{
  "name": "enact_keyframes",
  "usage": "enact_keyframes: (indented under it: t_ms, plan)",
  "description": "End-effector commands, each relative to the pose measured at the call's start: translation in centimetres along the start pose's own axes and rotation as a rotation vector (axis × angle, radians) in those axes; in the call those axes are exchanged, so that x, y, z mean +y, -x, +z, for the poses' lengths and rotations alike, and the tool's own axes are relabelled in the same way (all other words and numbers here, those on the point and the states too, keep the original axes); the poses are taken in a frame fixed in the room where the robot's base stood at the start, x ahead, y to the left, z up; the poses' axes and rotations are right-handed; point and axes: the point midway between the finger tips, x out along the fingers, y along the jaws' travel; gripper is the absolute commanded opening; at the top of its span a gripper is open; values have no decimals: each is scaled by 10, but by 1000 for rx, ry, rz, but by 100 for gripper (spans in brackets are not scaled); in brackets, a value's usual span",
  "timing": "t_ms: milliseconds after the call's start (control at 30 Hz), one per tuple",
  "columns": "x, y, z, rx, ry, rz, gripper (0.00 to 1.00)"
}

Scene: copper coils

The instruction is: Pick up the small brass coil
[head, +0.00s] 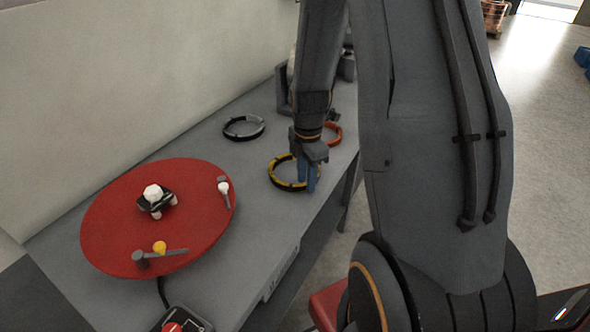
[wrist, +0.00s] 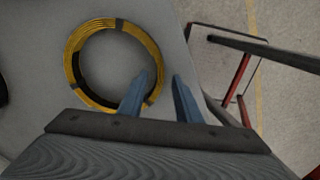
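The brass coil (head: 279,179) is a yellow ring with dark bands, lying flat on the grey table. In the wrist view the brass coil (wrist: 73,52) fills the upper left. My gripper (head: 308,187) is over the coil's right side in the head view. In the wrist view my gripper (wrist: 163,80) has its two blue fingers apart, with a gap between them. The left finger overlaps the coil's lower right rim in the picture; the right finger is outside the ring. I cannot tell whether either finger touches it.
A red round board (head: 110,222) with tools lies left. A black box with a red button (head: 180,323) is at the front. The table edge is close right of the coil.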

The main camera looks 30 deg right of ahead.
Motion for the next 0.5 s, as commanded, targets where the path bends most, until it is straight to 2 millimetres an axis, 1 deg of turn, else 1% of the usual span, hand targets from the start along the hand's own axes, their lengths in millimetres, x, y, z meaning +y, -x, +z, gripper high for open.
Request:
enact_keyframes:
  t_ms: [100, 333, 367, 500]
  plan:
    - [0, -6, 0, 0, 0, -1, 31]
    - [0, -7, 0, 0, 0, 0, 31]
    - [0, -6, 0, 0, 0, 0, 29]
    - [0, -6, 0, 0, 0, 0, 6]
